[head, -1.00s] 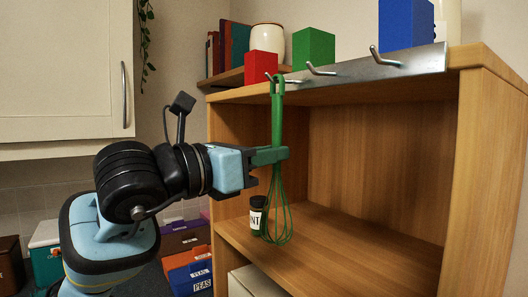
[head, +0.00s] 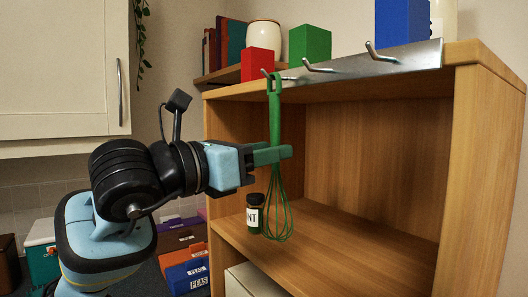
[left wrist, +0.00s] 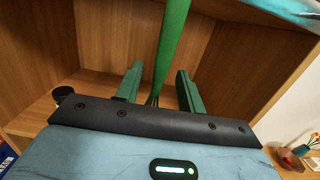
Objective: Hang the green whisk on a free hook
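The green whisk (head: 275,118) hangs upright, its wires down, in front of the open shelf. Its top loop is at the leftmost hook (head: 265,72) of the metal rail (head: 345,66) and appears to be on it. My left gripper (head: 272,155) is at the lower handle. In the left wrist view my left gripper (left wrist: 160,88) has its two green fingers spread, with the whisk handle (left wrist: 172,45) between them and gaps on both sides. The middle hook (head: 318,67) and right hook (head: 378,52) are bare. My right gripper is out of view.
Red (head: 258,64), green (head: 310,44) and blue (head: 402,22) blocks stand on the cabinet top behind the rail. A dark labelled jar (head: 254,214) stands on the shelf behind the whisk. Labelled boxes (head: 188,275) sit at lower left. The shelf's right side is clear.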

